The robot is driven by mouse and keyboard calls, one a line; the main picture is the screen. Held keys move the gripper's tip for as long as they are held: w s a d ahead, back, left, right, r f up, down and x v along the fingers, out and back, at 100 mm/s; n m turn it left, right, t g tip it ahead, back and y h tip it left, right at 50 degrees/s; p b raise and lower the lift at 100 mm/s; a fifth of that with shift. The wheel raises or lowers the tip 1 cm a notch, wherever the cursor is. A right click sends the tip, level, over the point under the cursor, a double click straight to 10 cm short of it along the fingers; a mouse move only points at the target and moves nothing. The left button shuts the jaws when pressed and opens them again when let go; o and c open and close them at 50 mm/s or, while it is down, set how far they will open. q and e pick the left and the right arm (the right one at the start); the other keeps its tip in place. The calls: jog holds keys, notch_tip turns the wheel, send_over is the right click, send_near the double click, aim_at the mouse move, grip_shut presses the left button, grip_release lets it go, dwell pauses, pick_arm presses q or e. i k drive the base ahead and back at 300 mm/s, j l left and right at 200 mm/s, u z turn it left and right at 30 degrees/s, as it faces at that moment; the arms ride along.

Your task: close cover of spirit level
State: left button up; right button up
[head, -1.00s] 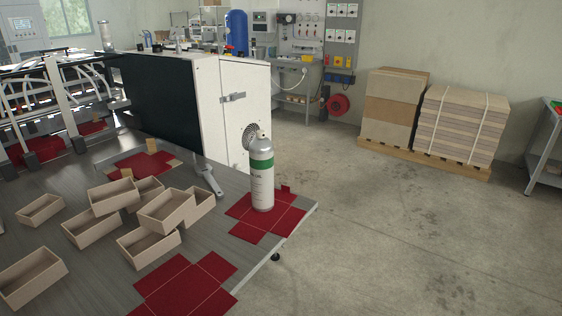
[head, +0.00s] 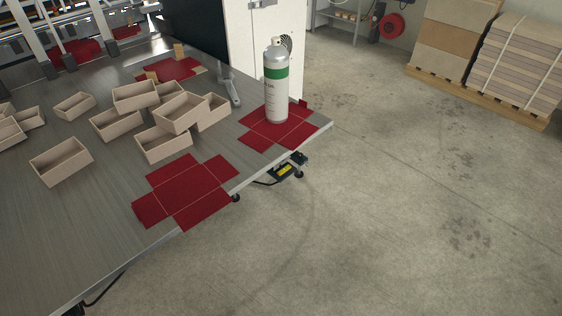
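I make out no spirit level and no cover of one in the head view. Neither of my grippers shows. A small black and yellow device (head: 288,171) with a dark cable is partly visible just beyond the table edge, low down; it is too small to tell what it is.
A metal table (head: 95,215) fills the left, bearing several open cardboard boxes (head: 60,161), flat red blanks (head: 188,190) and a silver-green spray can (head: 276,85) near its corner. Stacked board on pallets (head: 518,65) stands at the back right. The concrete floor (head: 400,220) between is clear.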

aim_at(282, 162)
jog(key=u, duration=0.55)
jog(key=i+l+u, duration=0.15)
jog(key=l+u, duration=0.25)
jog(key=i+l+u, duration=0.15)
jog(key=l+u, duration=1.15)
jog(key=i+j, duration=0.05)
jog(key=j, duration=0.05)
